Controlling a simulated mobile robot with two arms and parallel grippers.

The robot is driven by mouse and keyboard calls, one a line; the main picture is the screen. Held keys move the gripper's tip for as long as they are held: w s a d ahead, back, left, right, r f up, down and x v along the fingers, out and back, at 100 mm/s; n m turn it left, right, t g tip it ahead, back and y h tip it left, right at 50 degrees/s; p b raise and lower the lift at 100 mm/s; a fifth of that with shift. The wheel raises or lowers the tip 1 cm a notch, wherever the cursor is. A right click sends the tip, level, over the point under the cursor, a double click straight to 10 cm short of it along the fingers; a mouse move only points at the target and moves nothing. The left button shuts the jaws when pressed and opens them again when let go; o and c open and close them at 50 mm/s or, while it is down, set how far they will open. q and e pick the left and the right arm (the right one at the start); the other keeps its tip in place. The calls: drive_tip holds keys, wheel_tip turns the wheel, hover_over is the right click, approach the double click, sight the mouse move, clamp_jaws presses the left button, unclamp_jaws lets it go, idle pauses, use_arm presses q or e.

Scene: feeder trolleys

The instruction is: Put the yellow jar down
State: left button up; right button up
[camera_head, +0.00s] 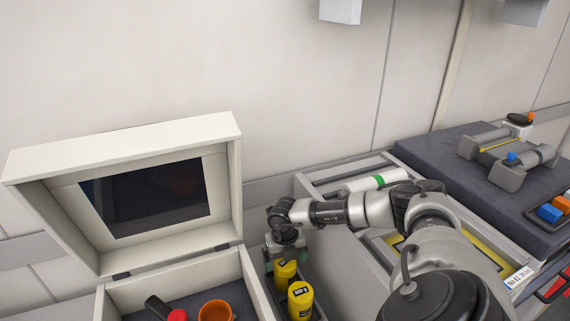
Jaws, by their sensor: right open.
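A yellow jar (286,276) with dark lettering stands in a narrow grey tray (321,310), directly under my right gripper (285,258). My right gripper is open, pointing down at the top of this jar; its fingers are small and partly hidden, and I cannot tell whether they touch the jar. A second yellow jar (300,301) stands just in front of it in the same tray. My left gripper is not in view.
To the left stands an open cream case (122,135) with a screen in its lid, holding an orange cup (215,311) and a red-ended dark object (177,314). Behind my right arm is a grey drawer (312,186) with a white cylinder (375,181). A dark-topped trolley (440,150) is at right.

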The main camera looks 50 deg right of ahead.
wheel_tip(320, 180, up, 8)
drive_tip(key=shift+b, duration=0.7)
